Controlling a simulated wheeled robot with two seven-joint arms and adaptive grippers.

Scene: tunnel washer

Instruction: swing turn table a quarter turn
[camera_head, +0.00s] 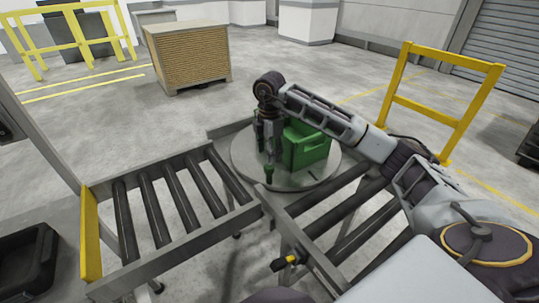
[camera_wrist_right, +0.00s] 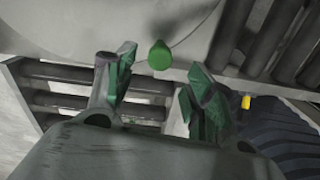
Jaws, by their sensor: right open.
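The turn table (camera_head: 320,173) is a round grey disc set between two roller conveyors. A green crate (camera_head: 307,150) stands on it, right of centre. A green knob (camera_head: 269,173) stands up near the disc's front left rim; it also shows in the right wrist view (camera_wrist_right: 159,55). My right gripper (camera_head: 267,145) reaches in from the right over the disc and points down near the knob. In the right wrist view its fingers (camera_wrist_right: 155,92) are apart, with the knob just beyond their tips and nothing between them. My right arm hides part of the crate. My left gripper is out of view.
One roller conveyor (camera_head: 175,250) runs to the left with a yellow end plate (camera_head: 90,235). Another (camera_head: 345,212) lies under my right arm, with a yellow-marked lever (camera_head: 290,260) at its side.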

